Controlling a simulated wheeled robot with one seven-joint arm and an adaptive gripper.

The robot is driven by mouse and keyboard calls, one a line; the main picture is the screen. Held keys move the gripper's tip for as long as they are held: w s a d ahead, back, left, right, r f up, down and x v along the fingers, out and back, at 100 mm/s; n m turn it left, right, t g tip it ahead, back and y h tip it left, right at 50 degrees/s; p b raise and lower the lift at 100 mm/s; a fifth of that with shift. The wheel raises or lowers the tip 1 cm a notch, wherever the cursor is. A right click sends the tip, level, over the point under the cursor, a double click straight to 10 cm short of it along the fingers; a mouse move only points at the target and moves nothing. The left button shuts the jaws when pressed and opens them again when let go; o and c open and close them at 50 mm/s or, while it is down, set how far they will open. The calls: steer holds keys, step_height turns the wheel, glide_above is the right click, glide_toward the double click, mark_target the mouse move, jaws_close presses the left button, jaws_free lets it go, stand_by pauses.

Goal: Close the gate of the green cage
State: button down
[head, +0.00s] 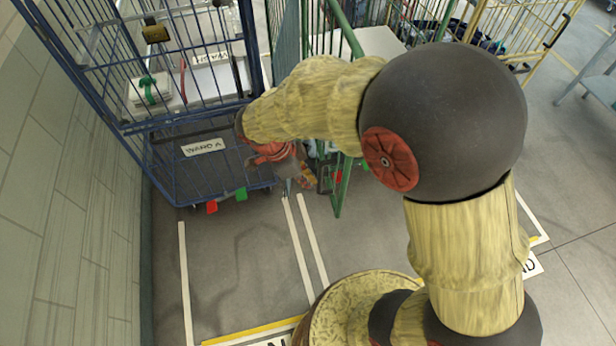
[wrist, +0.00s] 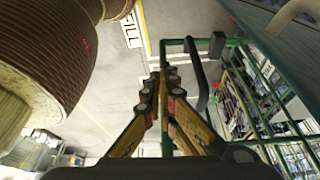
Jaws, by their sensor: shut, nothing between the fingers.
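The green cage (head: 291,38) stands at the centre of the head view, largely hidden behind my arm. A green frame part (head: 345,188), seemingly its gate, reaches toward me with its lower end low over the floor. My gripper (head: 308,182) is beside this frame, on its left. In the wrist view my gripper (wrist: 163,80) is shut with nothing held. A green rail (wrist: 190,41) with a black handle-like piece (wrist: 200,72) lies just beyond and right of the fingertips. I cannot tell whether the fingers touch it. The gate's hinge and latch are not clear.
A blue cage (head: 170,120) with a shelf, white boxes and tags stands close on the left by the tiled wall (head: 70,210). A yellow cage (head: 540,40) is at the back right. White floor lines (head: 300,240) mark the bays. The floor in front is clear.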

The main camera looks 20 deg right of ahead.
steer(key=d+f+p, duration=0.2)
steer(key=d+f, duration=0.3)
steer(key=d, duration=0.1)
steer(key=shift+s+d+f, duration=0.15)
steer(key=shift+s+f, duration=0.1)
steer(key=shift+f, duration=0.15)
steer(key=shift+d, duration=0.1)
